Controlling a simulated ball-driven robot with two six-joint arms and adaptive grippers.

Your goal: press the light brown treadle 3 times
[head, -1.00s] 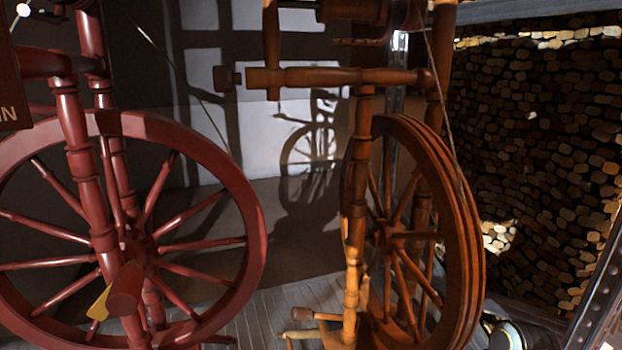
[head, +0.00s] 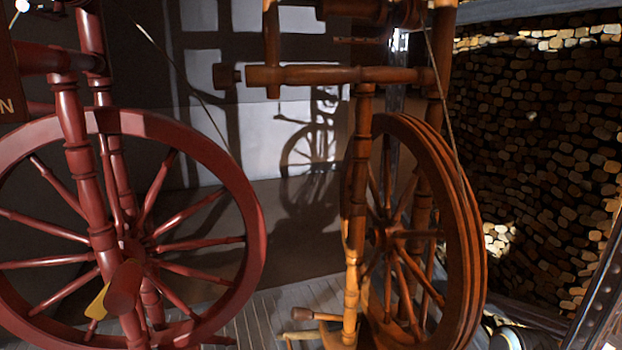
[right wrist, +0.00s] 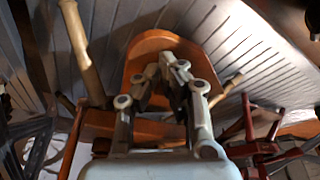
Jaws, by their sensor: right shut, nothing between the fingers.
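A rounded orange-brown board (right wrist: 150,42), which looks like the light brown treadle, lies low over the planked floor in the right wrist view. My right gripper (right wrist: 168,62) is shut and empty, with its fingertips over this board. I cannot tell whether they touch it. In the head view the light brown spinning wheel (head: 462,235) stands right of centre, and its treadle is not clearly visible there. My left gripper is in neither current view.
A dark red spinning wheel (head: 250,215) stands on the left in the head view. Stacked firewood (head: 530,150) fills the right back. A pale wooden post (right wrist: 80,45) rises left of the board in the right wrist view.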

